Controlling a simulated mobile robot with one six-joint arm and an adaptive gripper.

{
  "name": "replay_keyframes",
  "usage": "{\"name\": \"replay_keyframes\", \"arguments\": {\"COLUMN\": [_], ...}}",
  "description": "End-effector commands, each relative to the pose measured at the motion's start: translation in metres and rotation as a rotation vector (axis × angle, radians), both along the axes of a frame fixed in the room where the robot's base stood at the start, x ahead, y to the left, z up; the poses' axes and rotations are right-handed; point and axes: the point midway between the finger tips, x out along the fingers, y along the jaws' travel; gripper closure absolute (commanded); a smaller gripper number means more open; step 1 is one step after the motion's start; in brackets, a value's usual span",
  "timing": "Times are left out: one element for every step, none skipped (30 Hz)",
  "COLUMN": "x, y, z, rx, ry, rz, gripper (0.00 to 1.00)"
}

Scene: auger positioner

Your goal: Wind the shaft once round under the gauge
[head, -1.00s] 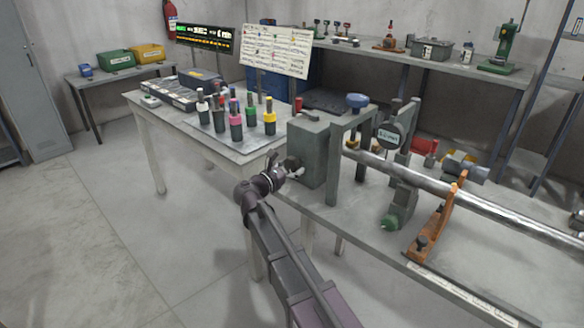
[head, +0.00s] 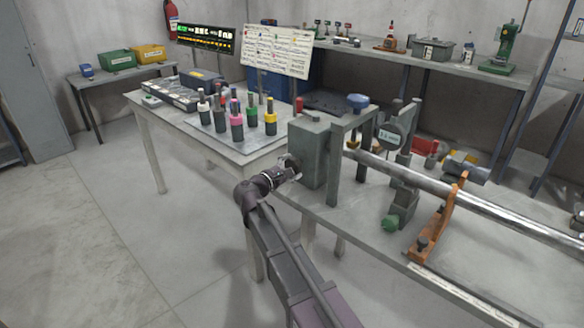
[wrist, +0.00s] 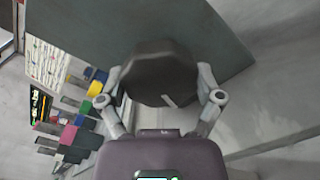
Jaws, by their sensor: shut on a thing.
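My gripper (head: 288,166) is at the left face of the grey headstock block (head: 312,150). In the wrist view it is shut on a dark faceted knob (wrist: 158,72), one finger on each side. The knob has a short pale mark on its face, low and right of centre. The gauge has a small pale display, too small to read surely. The block hides the shaft's near end.
An orange bracket (head: 437,222) stands at the shaft on the grey bench (head: 350,222). Several coloured-band bottles stand on the left table (head: 160,118). The floor at left is clear.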

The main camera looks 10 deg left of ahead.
Motion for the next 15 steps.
{"name": "replay_keyframes", "arguments": {"x": [0.0009,0.0009,0.001,0.001,0.001,0.001,0.0011,0.0011,0.0011,0.0011,0.0012,0.0012,0.0012,0.0012,0.0012], "y": [-0.0002,-0.0002,-0.0002,-0.0001,-0.0002,-0.0001,-0.0002,-0.0002,-0.0002,-0.0002,-0.0003,-0.0003,-0.0003,-0.0003,-0.0003], "z": [0.0005,0.0006,0.0006,0.0006,0.0007,0.0007,0.0007,0.0007,0.0008,0.0009,0.0009,0.0009,0.0009,0.0009,0.0009], "rx": [0.027,0.045,0.066,0.082,0.095,0.113,0.124,0.135,0.146,0.155,0.162,0.169,0.174,0.178,0.182], "ry": [-0.022,-0.035,-0.052,-0.063,-0.073,-0.086,-0.095,-0.103,-0.111,-0.118,-0.123,-0.128,-0.132,-0.135,-0.138], "rz": [0.0,0.0,0.0,0.0,0.0,0.0,0.0,0.0,0.0,0.0,0.0,0.0,0.0,0.0,0.0], "gripper": [0.64,0.64,0.64,0.64,0.64,0.64,0.64,0.64,0.64,0.64,0.64,0.64,0.64,0.64,0.64]}}
